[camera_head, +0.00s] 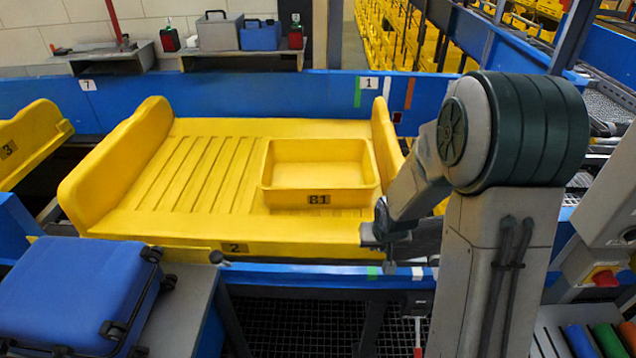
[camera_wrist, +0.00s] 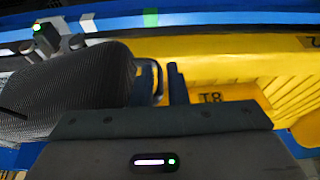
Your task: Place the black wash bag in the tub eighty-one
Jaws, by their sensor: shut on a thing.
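The tub eighty-one (camera_head: 318,199) is a yellow open box marked 81, lying empty on the right part of a large yellow tray (camera_head: 165,222) marked 2. In the wrist view the tub's label side (camera_wrist: 212,97) shows upside down, just right of the fingers. The black wash bag (camera_wrist: 75,85) is a dark, mesh-textured bulk at the left of the wrist view. My gripper (camera_wrist: 162,85) is shut on it, with blue fingers at its right end; their exact contact is partly hidden. In the head view my wrist (camera_head: 385,230) is at the tray's front right edge, and the bag is not distinguishable there.
The tray's raised side walls stand left and right of the tub. A blue suitcase (camera_head: 80,295) lies at front left. A blue conveyor rail (camera_head: 330,275) runs along the front. A shelf (camera_head: 245,55) with cases is behind. The ribbed left part of the tray is bare.

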